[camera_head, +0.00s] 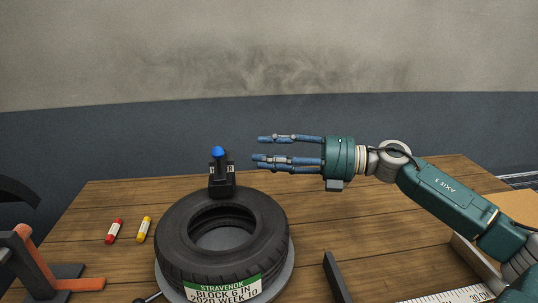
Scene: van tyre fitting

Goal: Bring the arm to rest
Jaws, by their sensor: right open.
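My right arm comes in from the right edge. Its gripper (257,149) is open and empty, with blue fingers pointing left. In the picture the fingers lie above and to the right of a black tyre (268,227), apart from it. The tyre lies flat on a grey round plate (284,273) on the wooden table. A green and white label on its front reads "STRAVENOK BLOCK 6 IN 2020 WEEK 10". My left gripper does not show.
A black stand with a blue ball top (218,153) is behind the tyre. A red tube (114,231) and a yellow tube (144,229) lie at left, near an orange and black tool (36,262). A white ruler (462,295) lies at front right.

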